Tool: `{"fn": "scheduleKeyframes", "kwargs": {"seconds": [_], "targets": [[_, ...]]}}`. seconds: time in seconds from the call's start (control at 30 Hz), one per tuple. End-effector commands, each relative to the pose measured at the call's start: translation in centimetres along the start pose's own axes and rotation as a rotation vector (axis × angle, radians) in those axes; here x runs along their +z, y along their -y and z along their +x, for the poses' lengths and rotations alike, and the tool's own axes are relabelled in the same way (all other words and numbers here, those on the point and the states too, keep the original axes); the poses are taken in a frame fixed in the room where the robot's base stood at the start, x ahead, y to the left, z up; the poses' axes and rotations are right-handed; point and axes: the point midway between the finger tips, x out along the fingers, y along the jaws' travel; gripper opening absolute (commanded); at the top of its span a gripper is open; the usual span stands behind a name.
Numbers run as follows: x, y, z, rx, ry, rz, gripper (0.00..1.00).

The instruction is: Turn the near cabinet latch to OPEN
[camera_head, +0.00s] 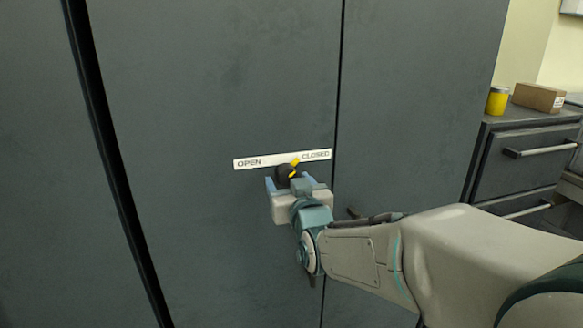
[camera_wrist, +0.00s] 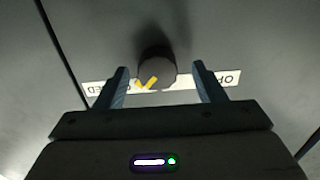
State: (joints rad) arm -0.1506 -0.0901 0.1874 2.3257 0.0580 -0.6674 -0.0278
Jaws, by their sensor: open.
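The latch knob (camera_head: 284,172) is a dark round knob with a yellow pointer on the grey cabinet door, just below a white label strip (camera_head: 276,160) with OPEN at left and CLOSED at right. In the head view the yellow pointer (camera_head: 294,163) tilts up and right, near CLOSED. My gripper (camera_head: 289,181) is in front of the knob and hides part of it. In the wrist view, which shows the label upside down, my gripper (camera_wrist: 161,68) is open, with one finger on each side of the knob (camera_wrist: 157,62) and visible gaps on both sides.
A vertical door seam (camera_head: 341,80) runs right of the label, and a dark edge (camera_head: 110,150) runs at left. A drawer unit (camera_head: 525,155) stands at the right, with a yellow can (camera_head: 497,101) and a cardboard box (camera_head: 539,97) on top.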

Motion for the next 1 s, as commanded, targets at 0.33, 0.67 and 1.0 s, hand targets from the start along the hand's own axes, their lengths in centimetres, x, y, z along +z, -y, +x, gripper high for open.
{"fn": "scheduleKeyframes", "kwargs": {"seconds": [0.33,0.67,1.0], "targets": [[0.1,-0.9,0.8,0.021,0.001,-0.001,0.63],[0.1,-1.2,0.7,0.026,0.001,-0.001,0.18],[0.2,-1.1,0.7,0.024,-0.001,-0.036,0.18]]}}
